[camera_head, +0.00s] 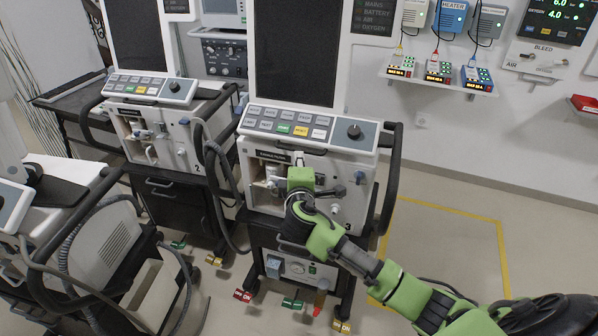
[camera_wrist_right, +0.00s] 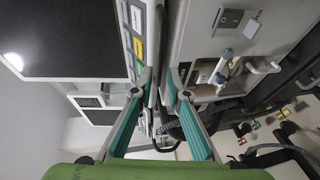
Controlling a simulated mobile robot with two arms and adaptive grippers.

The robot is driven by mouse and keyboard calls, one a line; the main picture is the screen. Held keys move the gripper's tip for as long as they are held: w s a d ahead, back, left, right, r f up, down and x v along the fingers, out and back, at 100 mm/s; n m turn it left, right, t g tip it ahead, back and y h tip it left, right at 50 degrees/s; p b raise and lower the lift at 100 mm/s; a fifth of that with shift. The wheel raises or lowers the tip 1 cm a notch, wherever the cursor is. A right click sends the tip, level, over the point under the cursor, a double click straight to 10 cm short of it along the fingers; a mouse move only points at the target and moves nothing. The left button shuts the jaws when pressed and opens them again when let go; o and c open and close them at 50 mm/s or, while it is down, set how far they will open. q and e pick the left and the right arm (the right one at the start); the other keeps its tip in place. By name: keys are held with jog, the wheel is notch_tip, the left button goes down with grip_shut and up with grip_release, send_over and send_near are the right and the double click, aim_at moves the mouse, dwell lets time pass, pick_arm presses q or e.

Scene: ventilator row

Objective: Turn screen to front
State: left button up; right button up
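The nearest ventilator's tall dark screen (camera_head: 298,50) stands upright above a sloped keypad (camera_head: 290,125) with a green and a yellow key and a dark knob. The screen's face shows in the head view; a dark screen (camera_wrist_right: 60,35) also fills the wrist view's upper left. My right gripper (camera_head: 300,165) is at this ventilator's front, just below the keypad. In the wrist view, its teal fingers (camera_wrist_right: 159,78) have a narrow gap with a dark strip between or behind them; contact is unclear. My left gripper is not in view.
A second ventilator (camera_head: 145,90) stands close on the left, with hoses between the two. A black side handle (camera_head: 392,175) is right of the nearer one. Wall shelves carry small devices (camera_head: 440,70). The yellow-outlined floor area (camera_head: 450,240) at right is mostly clear.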

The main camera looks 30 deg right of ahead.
jog(key=v, duration=0.5)
jog(key=shift+s+a+r, duration=0.1)
jog(key=shift+s+a, duration=0.05)
jog(key=shift+s, duration=0.15)
notch_tip(320, 180, down, 20)
jog(key=s+g+y, duration=0.2)
jog(key=s+g, duration=0.1)
jog(key=s+a+f+m+g+y, duration=0.1)
jog(key=s+f+g, duration=0.1)
jog(key=s+f, duration=0.7)
jog(key=s+a+f+m+g+y, duration=0.15)
jog(key=s+f, duration=0.25)
jog(key=f, duration=0.9)
jog(key=s+a+f+m+g, duration=0.1)
jog(key=s+f, duration=0.5)
jog(key=s, duration=0.6)
jog(key=s+a+f+m+g+y, duration=0.1)
jog(key=s+f, duration=0.5)
jog(key=s, duration=0.7)
jog(key=s+a+f+m+g+y, duration=0.1)
jog(key=s+f+m+g, duration=0.3)
jog(key=s, duration=0.9)
notch_tip(320, 180, down, 3)
jog(key=shift+s+a+r+m+g, duration=0.2)
jog(key=shift+a+m+g, duration=0.15)
jog(key=shift+a+m, duration=0.35)
jog(key=shift+a+y, duration=0.1)
jog(key=shift+y, duration=0.15)
